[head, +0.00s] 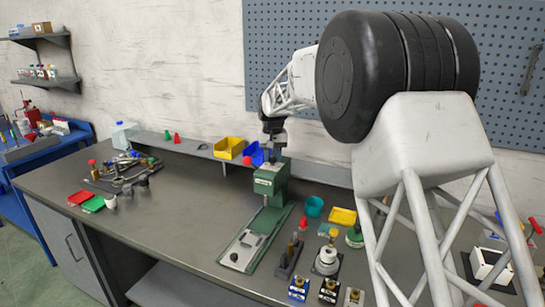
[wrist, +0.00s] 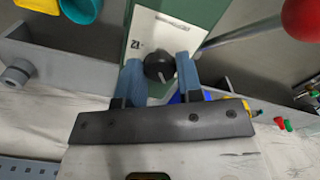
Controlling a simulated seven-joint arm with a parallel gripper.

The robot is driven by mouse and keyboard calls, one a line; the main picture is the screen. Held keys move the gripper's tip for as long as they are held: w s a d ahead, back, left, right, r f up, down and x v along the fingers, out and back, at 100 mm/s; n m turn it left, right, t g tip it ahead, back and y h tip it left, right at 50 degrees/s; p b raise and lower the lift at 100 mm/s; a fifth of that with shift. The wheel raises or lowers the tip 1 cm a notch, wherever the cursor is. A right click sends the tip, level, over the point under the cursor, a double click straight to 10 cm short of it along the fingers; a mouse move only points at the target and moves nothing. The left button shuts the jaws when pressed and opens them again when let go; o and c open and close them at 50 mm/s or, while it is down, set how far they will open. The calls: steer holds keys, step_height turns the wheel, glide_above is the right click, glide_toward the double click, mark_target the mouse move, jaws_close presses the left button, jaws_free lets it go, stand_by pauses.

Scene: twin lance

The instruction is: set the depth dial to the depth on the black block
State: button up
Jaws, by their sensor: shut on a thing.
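The depth dial (wrist: 158,67) is a round black knob with a pale pointer line, on a white plate (wrist: 172,32) on top of the green machine (wrist: 212,12). My gripper (wrist: 160,72) has its blue fingers shut on the dial, one on each side. A dark mark like digits stands on the plate by the left finger; I cannot read it surely. In the head view my gripper (head: 273,151) is at the top of the green machine (head: 270,182), hiding the dial. The black block (head: 328,290) stands at the front edge of the bench; its marking is too small to read.
Yellow (head: 229,148) and blue (head: 254,153) bins stand behind the machine. In the wrist view a red ball (wrist: 302,17) on a rod is close at the right.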

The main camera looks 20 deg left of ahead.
mark_target(273, 158)
steer(key=shift+m, duration=1.3)
steer(key=o, duration=0.9)
steer(key=shift+r, duration=0.1)
steer(key=shift+r, duration=3.8)
steer(key=shift+d, duration=0.1)
